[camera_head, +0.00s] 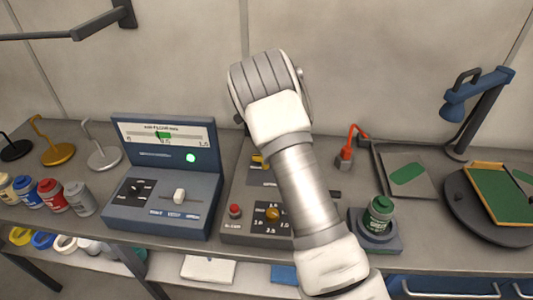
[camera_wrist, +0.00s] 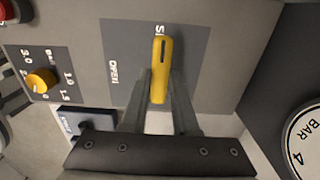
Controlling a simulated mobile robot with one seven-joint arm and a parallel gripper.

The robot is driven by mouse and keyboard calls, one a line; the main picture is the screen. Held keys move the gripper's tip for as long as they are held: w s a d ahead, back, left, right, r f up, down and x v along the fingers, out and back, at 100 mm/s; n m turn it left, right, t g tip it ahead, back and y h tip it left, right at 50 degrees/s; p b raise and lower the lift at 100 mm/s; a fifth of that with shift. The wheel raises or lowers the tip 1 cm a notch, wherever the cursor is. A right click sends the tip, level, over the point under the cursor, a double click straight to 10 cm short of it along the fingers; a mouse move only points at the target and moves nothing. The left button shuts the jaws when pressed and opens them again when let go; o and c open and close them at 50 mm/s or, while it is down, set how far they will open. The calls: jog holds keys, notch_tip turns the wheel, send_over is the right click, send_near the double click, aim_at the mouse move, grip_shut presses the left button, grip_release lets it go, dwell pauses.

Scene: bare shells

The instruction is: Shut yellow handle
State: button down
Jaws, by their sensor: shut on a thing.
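The yellow handle (camera_wrist: 160,62) stands in the middle of the wrist view, over a dark grey plate (camera_wrist: 125,45) on a grey panel. The plate reads "OPEN" at the left. Another word starting with "S" is partly hidden behind the handle's tip. My gripper (camera_wrist: 160,92) is shut on the handle, one finger on each side of its lower part. In the head view my arm covers most of the handle, and only a small yellow bit (camera_head: 258,161) shows at the arm's left edge. My fingers are hidden there.
A yellow knob (camera_wrist: 40,80) with a number scale and a red button (camera_head: 235,211) are on the same panel. A round gauge marked "BAR" (camera_wrist: 305,140) is close at the right of the wrist view. A blue-grey console (camera_head: 165,185) stands left, a green jar (camera_head: 379,214) right.

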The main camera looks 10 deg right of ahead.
jog(key=c, duration=0.7)
grip_release()
notch_tip(320, 180, up, 18)
jog(key=shift+f+b, duration=0.2)
jog(key=shift+b, duration=0.1)
